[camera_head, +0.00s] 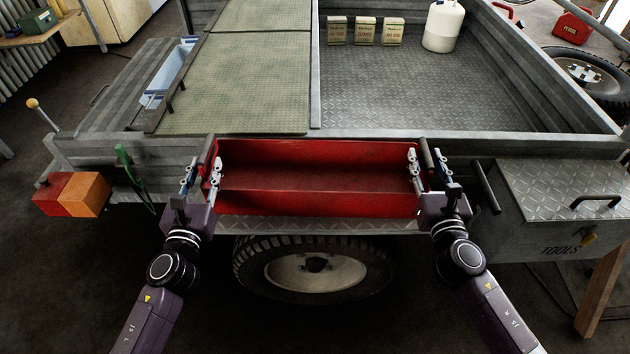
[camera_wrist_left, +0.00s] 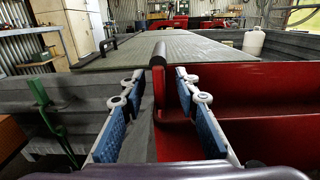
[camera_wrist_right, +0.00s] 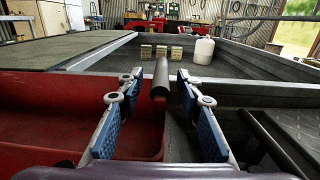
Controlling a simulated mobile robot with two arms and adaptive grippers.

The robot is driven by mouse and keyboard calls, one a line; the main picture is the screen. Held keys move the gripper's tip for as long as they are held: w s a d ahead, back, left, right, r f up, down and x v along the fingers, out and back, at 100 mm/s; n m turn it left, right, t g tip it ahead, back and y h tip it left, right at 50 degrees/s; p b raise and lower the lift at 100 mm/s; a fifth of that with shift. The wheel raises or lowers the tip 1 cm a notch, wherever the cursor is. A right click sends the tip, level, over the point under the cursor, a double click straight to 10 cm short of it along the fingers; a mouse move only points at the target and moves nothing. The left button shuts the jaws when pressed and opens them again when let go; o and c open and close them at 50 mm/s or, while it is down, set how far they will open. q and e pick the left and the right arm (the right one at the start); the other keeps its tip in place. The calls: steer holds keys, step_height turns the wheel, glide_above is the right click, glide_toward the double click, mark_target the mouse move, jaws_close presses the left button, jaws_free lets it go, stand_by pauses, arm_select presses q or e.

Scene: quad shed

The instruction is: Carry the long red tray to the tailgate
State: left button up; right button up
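The long red tray (camera_head: 315,190) lies level on the checker-plate fender above the trailer's wheel, against the trailer's side. Each end wall has a dark handle bar on top. My left gripper (camera_head: 201,172) is open, its blue-padded fingers on either side of the tray's left end wall, with the left handle (camera_wrist_left: 159,54) between and beyond the tips. My right gripper (camera_head: 427,167) is open in the same way around the right end, with the right handle (camera_wrist_right: 161,78) between its fingers. Gaps show beside both end walls. I cannot clearly make out which panel is the tailgate.
A green ribbed cover (camera_head: 250,85) lies over the trailer's left part. The open bed behind holds several small boxes (camera_head: 365,30) and a white canister (camera_head: 443,27). A toolbox (camera_head: 560,205) stands close right of the tray; an orange lamp (camera_head: 85,194) and green lever (camera_head: 125,160) are left.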

arm_select(q)
steer(key=shift+w, duration=1.05)
arm_select(e)
steer(key=shift+w, duration=0.55)
arm_select(q)
steer(key=shift+c, duration=0.3)
arm_select(e)
steer(key=shift+c, duration=0.3)
arm_select(q)
jaws_close()
arm_select(e)
steer(key=c, duration=0.8)
jaws_close()
steer(key=shift+a, duration=0.1)
arm_select(q)
steer(key=shift+r, duration=0.15)
arm_select(e)
steer(key=shift+r, duration=0.15)
